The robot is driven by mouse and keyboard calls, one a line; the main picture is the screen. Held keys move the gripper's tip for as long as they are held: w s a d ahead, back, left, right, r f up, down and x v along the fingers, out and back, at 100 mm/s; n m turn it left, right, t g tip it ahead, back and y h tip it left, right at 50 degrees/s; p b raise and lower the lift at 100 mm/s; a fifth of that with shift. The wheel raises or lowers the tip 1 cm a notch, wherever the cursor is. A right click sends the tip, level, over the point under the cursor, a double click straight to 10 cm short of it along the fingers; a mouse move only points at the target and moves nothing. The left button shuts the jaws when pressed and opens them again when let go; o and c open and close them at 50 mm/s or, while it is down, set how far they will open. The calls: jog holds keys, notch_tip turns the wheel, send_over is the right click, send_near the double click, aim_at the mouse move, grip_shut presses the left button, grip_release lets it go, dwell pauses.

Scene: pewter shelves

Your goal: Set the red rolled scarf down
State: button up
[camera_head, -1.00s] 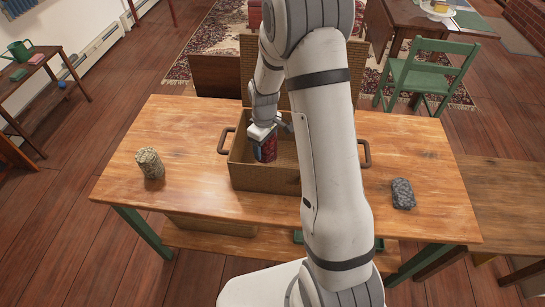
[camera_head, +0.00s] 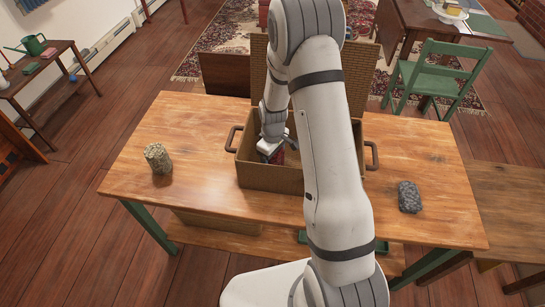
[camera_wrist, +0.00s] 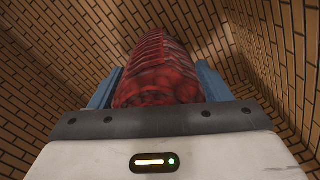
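The red rolled scarf (camera_wrist: 158,68) fills the middle of the wrist view, between the two blue fingers of my gripper (camera_wrist: 158,88). The fingers lie close against its sides, so my gripper is shut on it. In the head view my gripper (camera_head: 271,150) is down inside the open woven basket (camera_head: 270,178), toward its left part. Only a small dark red bit of the scarf (camera_head: 277,158) shows there. The basket's woven walls surround the scarf in the wrist view. I cannot tell whether the scarf touches the basket floor.
The basket stands on a wooden table (camera_head: 200,120), its lid raised at the back and handles at its sides. A beige rolled item (camera_head: 158,158) stands left and a grey folded item (camera_head: 409,197) lies right. A green chair (camera_head: 435,75) is behind.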

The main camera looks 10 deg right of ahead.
jog(key=o, duration=0.3)
notch_tip(320, 180, up, 13)
jog(key=shift+f, duration=0.2)
jog(key=s+r+m+t, duration=0.1)
jog(key=s+r+m, duration=0.3)
jog(key=s+r, duration=0.4)
jog(key=s+r+m+t, duration=0.1)
jog(key=s+r+m, duration=0.3)
jog(key=s+r, duration=0.4)
jog(key=s, duration=0.7)
jog(key=shift+s+d+r+t, duration=0.2)
jog(key=shift+r+t, duration=0.2)
jog(key=shift+c, duration=0.3)
